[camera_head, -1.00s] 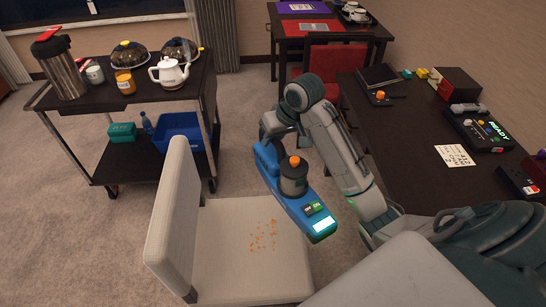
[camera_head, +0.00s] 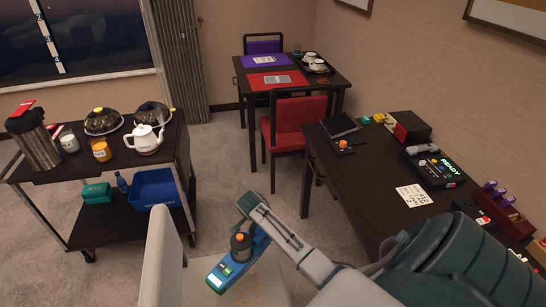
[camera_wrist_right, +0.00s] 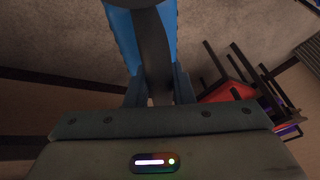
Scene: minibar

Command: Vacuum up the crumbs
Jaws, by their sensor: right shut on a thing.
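A blue hand-held vacuum (camera_head: 229,268) with a dark canister, an orange knob and a lit panel is over the pale chair seat (camera_head: 276,288). My right gripper (camera_wrist_right: 158,88) is shut on the vacuum's handle, which shows dark and blue in the right wrist view (camera_wrist_right: 152,45). Orange crumbs (camera_head: 248,293) lie on the seat beside the vacuum; some may be hidden by it or cut off by the frame. I cannot tell whether the vacuum touches the seat. My left gripper is not in view.
The chair's backrest (camera_head: 163,258) rises left of the vacuum. A dark cart (camera_head: 105,165) with a teapot, domes and flask stands at left. A desk (camera_head: 375,200) with devices is at right. A red chair (camera_head: 297,122) and a table are behind. Carpet is clear between.

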